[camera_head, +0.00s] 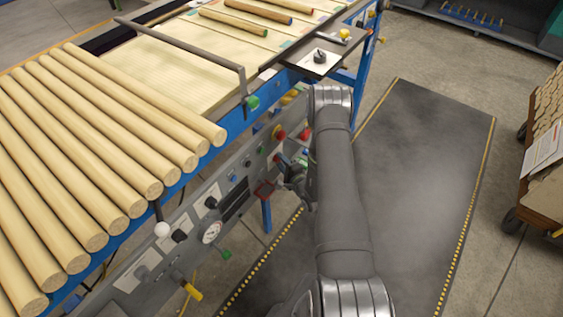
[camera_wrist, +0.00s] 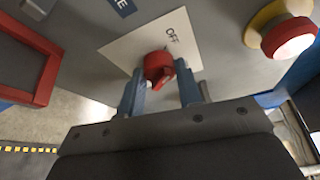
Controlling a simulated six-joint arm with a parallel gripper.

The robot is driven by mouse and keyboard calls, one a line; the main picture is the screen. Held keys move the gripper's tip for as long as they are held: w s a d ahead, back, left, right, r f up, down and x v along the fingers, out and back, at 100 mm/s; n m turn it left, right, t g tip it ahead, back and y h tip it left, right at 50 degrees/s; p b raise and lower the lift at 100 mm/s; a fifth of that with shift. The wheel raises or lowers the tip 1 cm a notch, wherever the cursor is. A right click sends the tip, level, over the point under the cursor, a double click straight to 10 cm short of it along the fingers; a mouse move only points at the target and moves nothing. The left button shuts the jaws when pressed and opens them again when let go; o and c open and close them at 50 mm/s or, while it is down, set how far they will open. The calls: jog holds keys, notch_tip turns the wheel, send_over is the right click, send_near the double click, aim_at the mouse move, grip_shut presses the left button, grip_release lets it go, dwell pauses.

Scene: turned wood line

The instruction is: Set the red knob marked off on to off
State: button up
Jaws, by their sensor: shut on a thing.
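The red knob (camera_wrist: 157,66) sits on a pale plate (camera_wrist: 125,48) on the grey control panel, in the middle of the wrist view. The word OFF is printed on the plate above and right of the knob, tilted in the picture; no ON mark is readable. My gripper (camera_wrist: 160,88) has one blue-grey finger on each side of the knob and is shut on it. The fingers hide part of the knob's sides. In the head view my gripper (camera_head: 291,172) is at the panel's front, and the knob is mostly hidden there.
A red-and-yellow push button (camera_wrist: 288,35) stands out close right of the knob. A red-framed box (camera_wrist: 25,65) is at the left. In the head view, a gauge (camera_head: 211,232) and a white-balled lever (camera_head: 162,230) lie farther along the panel. The dark floor mat (camera_head: 420,170) is clear.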

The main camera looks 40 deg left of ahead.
jog(key=shift+n, duration=0.6)
jog(key=o, duration=1)
jog(key=v, duration=1.7)
jog(key=shift+s+d+f, duration=0.2)
jog(key=shift+f, duration=0.05)
jog(key=x, duration=1.7)
jog(key=shift+w+a+r, duration=0.2)
jog(key=shift+a+r, duration=0.05)
jog(key=shift+d, duration=0.1)
